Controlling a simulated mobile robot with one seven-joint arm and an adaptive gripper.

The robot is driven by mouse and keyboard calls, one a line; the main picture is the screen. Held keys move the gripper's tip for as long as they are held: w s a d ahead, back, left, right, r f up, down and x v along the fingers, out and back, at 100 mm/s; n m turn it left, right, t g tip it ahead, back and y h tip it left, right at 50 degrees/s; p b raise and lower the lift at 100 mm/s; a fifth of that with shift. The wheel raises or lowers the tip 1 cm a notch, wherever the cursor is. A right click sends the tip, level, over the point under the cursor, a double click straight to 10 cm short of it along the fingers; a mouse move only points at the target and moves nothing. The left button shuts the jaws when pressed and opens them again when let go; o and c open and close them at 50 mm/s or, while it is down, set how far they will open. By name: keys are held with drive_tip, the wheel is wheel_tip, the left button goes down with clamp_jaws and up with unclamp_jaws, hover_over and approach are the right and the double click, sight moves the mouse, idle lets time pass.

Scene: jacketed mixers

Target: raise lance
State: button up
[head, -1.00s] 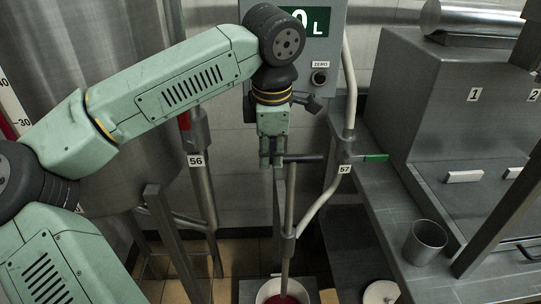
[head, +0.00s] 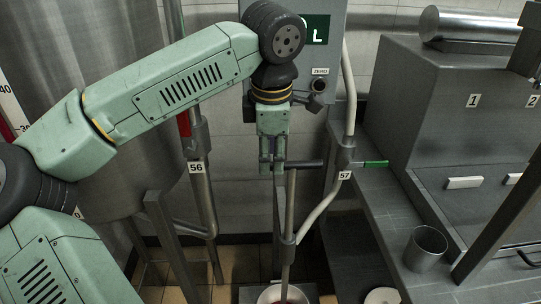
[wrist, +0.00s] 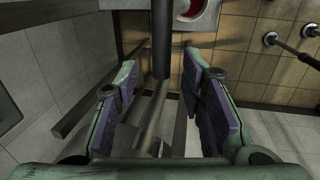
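The lance (head: 290,215) is a slim grey upright pipe with a dark crossbar handle (head: 308,164) at its top. Its lower end reaches into a pale bucket (head: 283,296) at the bottom of the head view. My gripper (head: 272,170) points down at the handle's left end. In the wrist view, the handle (wrist: 161,40) runs in from the top, and its end lies between my gripper's fingers (wrist: 162,88). The fingers are open, with a gap on both sides of the bar. The bucket's red contents (wrist: 192,10) show at the top of the wrist view.
Pipes tagged 56 (head: 196,168) and 57 (head: 345,174) flank the lance; the latter has a green lever (head: 375,164). A grey control box (head: 313,75) stands behind my wrist. A metal cup (head: 426,248) sits on the right bench (head: 385,215).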

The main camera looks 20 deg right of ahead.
wheel_tip(320, 180, up, 11)
drive_tip(key=s, duration=0.2)
drive_tip(key=shift+a, duration=0.3)
drive_tip(key=shift+f, duration=0.1)
